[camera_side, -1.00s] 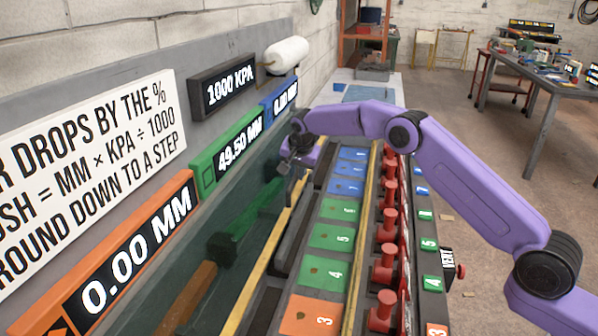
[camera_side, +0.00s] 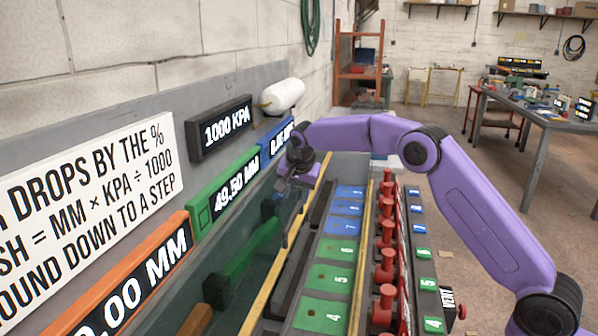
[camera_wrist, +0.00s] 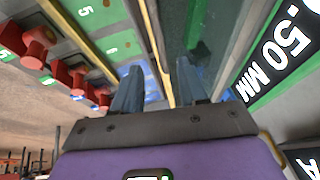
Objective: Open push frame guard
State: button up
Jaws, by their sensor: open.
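A clear, dark-tinted guard pane (camera_side: 232,292) runs along the bench below the wall displays. Green and orange-brown shapes show in it; I cannot tell whether they are behind it or reflected. It also appears in the wrist view (camera_wrist: 228,35). My gripper (camera_side: 283,187) is at the far part of the pane, below the blue display. In the wrist view my gripper (camera_wrist: 157,82) is open, its two fingers apart with nothing visible between them. They point towards the strip by the pane's edge; I cannot tell whether they touch it.
A yellow rail (camera_side: 268,285) runs beside the pane. Numbered green and blue plates (camera_side: 330,279) and several red knobs (camera_side: 384,268) line the bench to the right. The green display (camera_side: 225,197) reads 49.50 MM; the black one (camera_side: 219,129) reads 1000 KPA.

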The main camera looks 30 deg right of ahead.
jog(key=v, duration=0.8)
jog(key=shift+s+r, duration=0.2)
jog(key=shift+r, duration=0.15)
jog(key=s+a+f+n+g+y, duration=0.15)
jog(key=s+n, duration=0.45)
jog(key=s, duration=0.6)
jog(key=s+a+f+n+g+y, duration=0.1)
jog(key=s+a+n, duration=0.35)
jog(key=s, duration=0.75)
jog(key=s+d+f+n, duration=0.2)
jog(key=s+d+n, duration=0.1)
jog(key=s, duration=0.5)
jog(key=s+d+f+n+g, duration=0.1)
jog(key=s+d+n, duration=0.3)
jog(key=s, duration=0.5)
jog(key=s+d+f+n+g, duration=0.1)
jog(key=s+d+f+n, duration=0.2)
jog(key=s+d, duration=0.4)
jog(key=shift+s+f+n, duration=0.3)
jog(key=shift+s+n, duration=0.45)
jog(key=shift+s, duration=0.05)
